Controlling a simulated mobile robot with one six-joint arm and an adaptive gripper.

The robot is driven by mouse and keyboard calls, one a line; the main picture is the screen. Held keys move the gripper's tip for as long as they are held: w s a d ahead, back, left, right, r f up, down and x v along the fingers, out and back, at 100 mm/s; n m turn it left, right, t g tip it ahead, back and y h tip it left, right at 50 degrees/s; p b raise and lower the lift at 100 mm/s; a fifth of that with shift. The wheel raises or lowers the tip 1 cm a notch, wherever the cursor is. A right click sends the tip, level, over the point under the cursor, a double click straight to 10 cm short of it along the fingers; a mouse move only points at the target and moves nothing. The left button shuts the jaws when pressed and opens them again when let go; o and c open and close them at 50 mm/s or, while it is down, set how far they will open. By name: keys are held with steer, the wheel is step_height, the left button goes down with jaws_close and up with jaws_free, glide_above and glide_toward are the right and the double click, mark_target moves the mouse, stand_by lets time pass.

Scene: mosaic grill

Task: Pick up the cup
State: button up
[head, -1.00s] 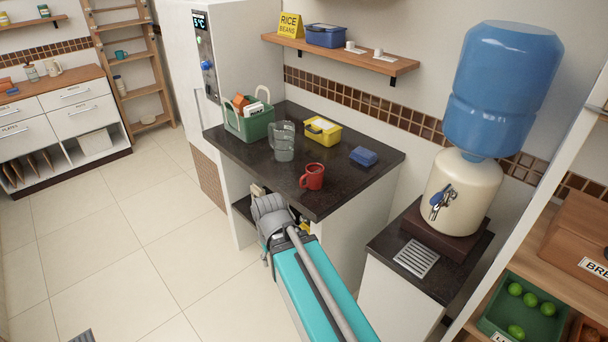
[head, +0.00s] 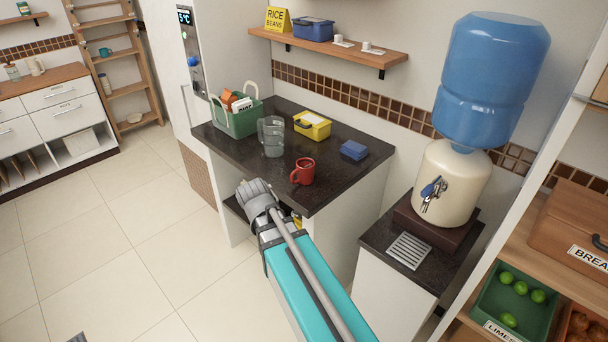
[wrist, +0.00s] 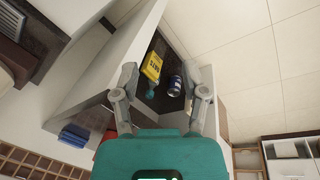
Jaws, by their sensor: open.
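The red cup (head: 304,171) stands upright near the front edge of the dark counter (head: 332,181), its handle toward the left. A small red patch beside the blue box in the wrist view may be part of it, but I cannot be sure. My gripper (wrist: 163,92) is open, with its two grey fingers spread and nothing between them. My gripper is apart from the cup.
A glass pitcher (head: 272,137), a green basket (head: 236,122), a yellow box (head: 313,127) and a blue box (head: 354,150) share the counter. The wrist view shows a yellow carton (wrist: 152,66) and a can (wrist: 175,86) on a shelf. A water dispenser (head: 456,185) stands right.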

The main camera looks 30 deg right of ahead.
steer(key=w+d+r+m+h, duration=0.3)
steer(key=w+m, duration=0.2)
steer(key=w, duration=0.1)
steer(key=w+d+r+m+h, duration=0.3)
steer(key=w+m+h, duration=0.1)
steer(key=w, duration=0.3)
steer(key=w+d+r+m+t+h+b, duration=0.1)
steer(key=w+d+r+m+h, duration=0.2)
steer(key=w, duration=0.4)
steer(key=r+m+h, duration=0.1)
steer(key=m, duration=0.1)
steer(key=shift+w+d+m, duration=0.2)
steer(key=shift+m, duration=0.2)
steer(key=b, duration=0.3)
glide_above(301, 174)
steer(key=a, duration=0.3)
step_height(301, 174, down, 3)
steer(key=shift+s+d+f, duration=0.2)
steer(key=shift+s+d, duration=0.15)
steer(key=shift+d, duration=0.15)
